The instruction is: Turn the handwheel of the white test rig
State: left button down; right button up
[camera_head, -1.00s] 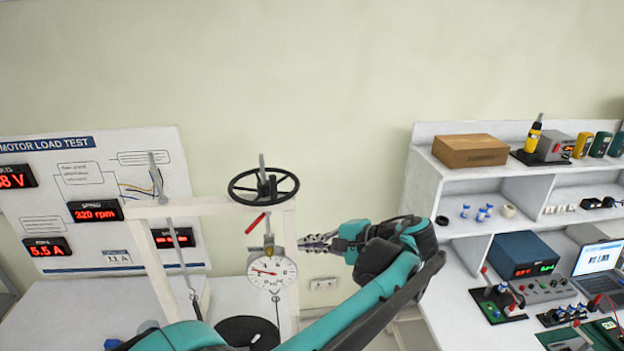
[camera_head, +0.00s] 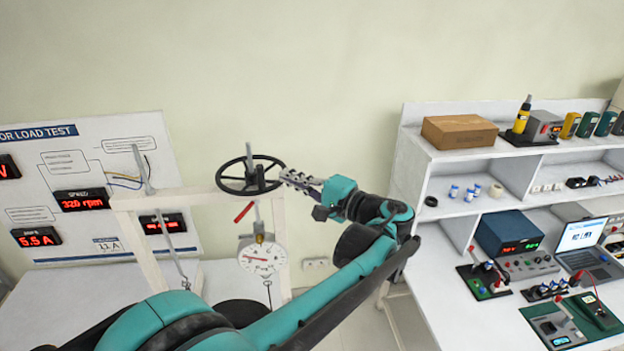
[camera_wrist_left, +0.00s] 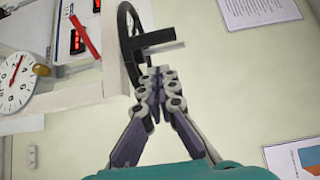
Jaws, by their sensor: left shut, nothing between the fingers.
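The black handwheel (camera_head: 250,175) lies roughly level on top of the white test rig (camera_head: 190,193), with a grey rod rising through its middle. It also shows edge-on in the left wrist view (camera_wrist_left: 127,40). My left gripper (camera_head: 287,177) is shut and empty, its fingertips close to the right side of the wheel's rim. In the left wrist view the shut fingertips (camera_wrist_left: 158,72) are just below the rim and a dark bar. I cannot tell whether they touch. My right gripper is not in view.
A motor load test panel (camera_head: 90,195) stands behind at left. A white shelf bench (camera_head: 440,155) with instruments stands at right. Bare wall lies behind the wheel.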

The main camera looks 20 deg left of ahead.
aim_at(273, 181)
pick_arm(q)
jog(key=shift+s+a, duration=0.9)
jog(key=shift+a, duration=0.25)
jog(key=shift+w, duration=0.15)
jog(key=shift+s+a, duration=0.35)
jog(key=shift+s, duration=0.1)
jog(key=shift+s+a, duration=0.15)
jog(key=shift+s, duration=0.05)
jog(key=shift+w, duration=0.15)
